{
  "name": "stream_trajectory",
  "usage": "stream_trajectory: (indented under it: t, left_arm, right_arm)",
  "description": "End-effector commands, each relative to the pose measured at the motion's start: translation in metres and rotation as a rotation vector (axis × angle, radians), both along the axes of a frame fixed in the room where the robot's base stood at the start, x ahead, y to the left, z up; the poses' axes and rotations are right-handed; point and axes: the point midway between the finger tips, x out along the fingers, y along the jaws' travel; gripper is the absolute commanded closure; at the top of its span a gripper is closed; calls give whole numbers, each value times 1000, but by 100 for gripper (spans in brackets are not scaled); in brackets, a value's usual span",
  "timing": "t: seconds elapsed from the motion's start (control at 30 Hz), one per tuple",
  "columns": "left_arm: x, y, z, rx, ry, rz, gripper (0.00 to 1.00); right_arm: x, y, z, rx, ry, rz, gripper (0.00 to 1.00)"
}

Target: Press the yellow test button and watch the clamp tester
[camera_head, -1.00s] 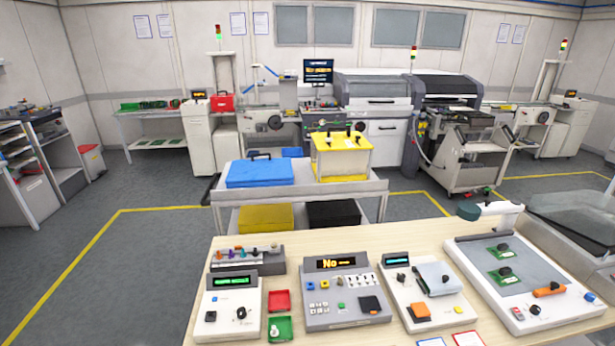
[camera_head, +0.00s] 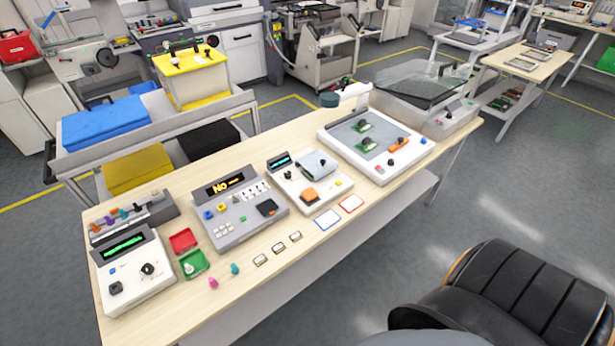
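A white device (camera_head: 290,192) with a small teal-lit display, a grey-blue hinged-looking block (camera_head: 317,163) and an orange pad (camera_head: 309,196) stands mid-bench. A small yellow button (camera_head: 338,183) sits at its front right. Left of it is a grey device (camera_head: 247,226) with an amber display (camera_head: 225,185) whose text begins "No". That one carries a blue button and a small yellow button (camera_head: 221,207). I cannot tell for sure which device is the clamp tester. Neither of my grippers is in view.
A white device with green text (camera_head: 132,271), a red tray (camera_head: 183,240) and a green tray (camera_head: 193,263) stand at the bench's left. A larger white board station (camera_head: 400,163) stands right. A trolley with a blue box (camera_head: 105,130) is behind. Floor right of the bench is partly clear.

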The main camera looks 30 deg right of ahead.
Motion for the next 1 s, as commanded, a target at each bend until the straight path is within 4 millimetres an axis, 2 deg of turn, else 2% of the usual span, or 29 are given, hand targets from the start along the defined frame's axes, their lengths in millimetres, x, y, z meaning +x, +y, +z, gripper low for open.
stream_trajectory:
  t: [0.23, 0.6, 1.0]
  left_arm:
    - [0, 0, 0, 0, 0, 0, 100]
    - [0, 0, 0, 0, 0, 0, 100]
    - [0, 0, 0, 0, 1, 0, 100]
  right_arm:
    - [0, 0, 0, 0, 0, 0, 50]
    - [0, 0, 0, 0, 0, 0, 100]
    - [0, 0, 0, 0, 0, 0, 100]
